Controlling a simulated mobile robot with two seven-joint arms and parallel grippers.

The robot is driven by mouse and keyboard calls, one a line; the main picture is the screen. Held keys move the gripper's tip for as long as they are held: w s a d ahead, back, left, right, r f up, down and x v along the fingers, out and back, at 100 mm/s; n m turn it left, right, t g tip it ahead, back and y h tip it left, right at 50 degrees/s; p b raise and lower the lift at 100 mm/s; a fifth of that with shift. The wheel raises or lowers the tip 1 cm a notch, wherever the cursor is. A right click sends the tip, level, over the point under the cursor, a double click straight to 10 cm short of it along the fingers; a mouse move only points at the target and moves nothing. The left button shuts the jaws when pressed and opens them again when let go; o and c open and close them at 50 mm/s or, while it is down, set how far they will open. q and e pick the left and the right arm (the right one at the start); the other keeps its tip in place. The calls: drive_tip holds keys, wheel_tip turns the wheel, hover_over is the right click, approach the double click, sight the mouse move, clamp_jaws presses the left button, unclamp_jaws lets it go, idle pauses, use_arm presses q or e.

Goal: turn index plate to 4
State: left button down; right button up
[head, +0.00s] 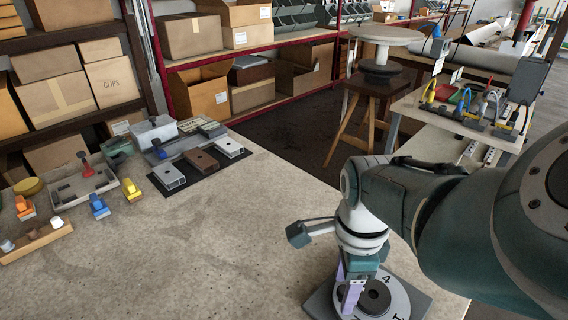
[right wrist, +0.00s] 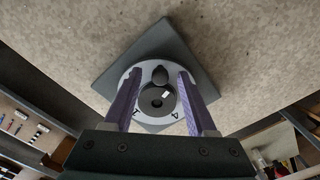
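The index plate (head: 399,298) is a light grey disc with dark marks and a dark round hub, on a dark square base (head: 421,301) at the table's front right. A 4 reads on its far side in the head view; another mark is partly cut off. The plate also shows in the right wrist view (right wrist: 151,123), with a small dark knob (right wrist: 160,75) beside the hub. My right gripper (head: 346,289) is low over the plate. In the right wrist view its lilac fingers (right wrist: 160,76) stand wide apart on either side of the knob, with gaps visible. My left gripper is out of view.
On the table's left stand a grey fixture tray (head: 70,193), orange and blue clamps, a wooden block (head: 35,241) and metal profiles on a black mat (head: 210,168). The middle of the table is clear. A stool (head: 372,82) and shelves stand behind.

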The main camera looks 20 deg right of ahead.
clamp_jaws()
drive_tip(key=shift+s, duration=0.15)
idle(0.6)
